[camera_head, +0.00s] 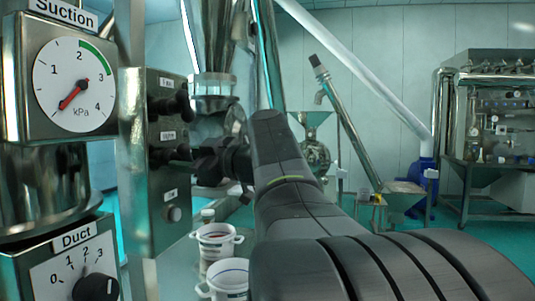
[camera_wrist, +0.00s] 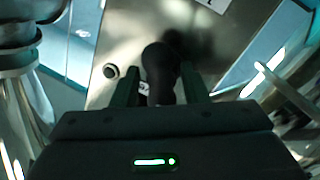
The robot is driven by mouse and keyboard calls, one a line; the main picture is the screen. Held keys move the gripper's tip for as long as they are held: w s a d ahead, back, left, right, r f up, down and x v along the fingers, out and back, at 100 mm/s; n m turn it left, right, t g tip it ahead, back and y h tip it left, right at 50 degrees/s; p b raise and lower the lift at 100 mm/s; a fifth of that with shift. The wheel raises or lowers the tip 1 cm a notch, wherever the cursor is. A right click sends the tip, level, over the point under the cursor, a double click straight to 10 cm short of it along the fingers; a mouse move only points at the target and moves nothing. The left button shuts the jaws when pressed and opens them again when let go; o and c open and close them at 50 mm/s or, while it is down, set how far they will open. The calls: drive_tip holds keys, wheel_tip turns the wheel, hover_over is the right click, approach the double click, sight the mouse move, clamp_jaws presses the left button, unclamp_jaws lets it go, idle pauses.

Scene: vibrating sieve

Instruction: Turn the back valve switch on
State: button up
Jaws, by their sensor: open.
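A metal control panel (camera_head: 140,200) stands left of centre in the head view, with black switch knobs on its right-hand face. An upper knob (camera_head: 172,104) is clear of my gripper. My gripper (camera_head: 202,162) is beside the middle knob (camera_head: 170,154) and partly overlaps that area. In the wrist view, a black knob (camera_wrist: 160,62) sits between the two fingers of my gripper (camera_wrist: 162,82). The fingers are open, one on each side of it; I cannot tell if they touch it. The panel labels are too small to read, so I cannot tell which is the back valve switch.
A suction gauge (camera_head: 73,88) and a duct dial (camera_head: 75,278) are at the left edge. A round button (camera_head: 173,214) is low on the panel.

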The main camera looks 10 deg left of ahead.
drive_tip(key=shift+a, duration=0.2)
clamp_jaws()
idle(0.3)
drive_tip(key=m+h, duration=0.1)
drive_tip(key=m, duration=0.4)
drive_tip(key=shift+g+p, duration=0.3)
drive_tip(key=m+g+p, duration=0.1)
drive_tip(key=m, duration=0.2)
drive_tip(key=shift+r+m+h+p, duration=0.1)
drive_tip(key=shift+m+h+p, duration=0.2)
drive_tip(key=shift+m+p, duration=0.1)
drive_tip(key=shift+m+g+p, duration=0.3)
drive_tip(key=shift+m+p, duration=0.2)
drive_tip(key=shift+m, duration=0.4)
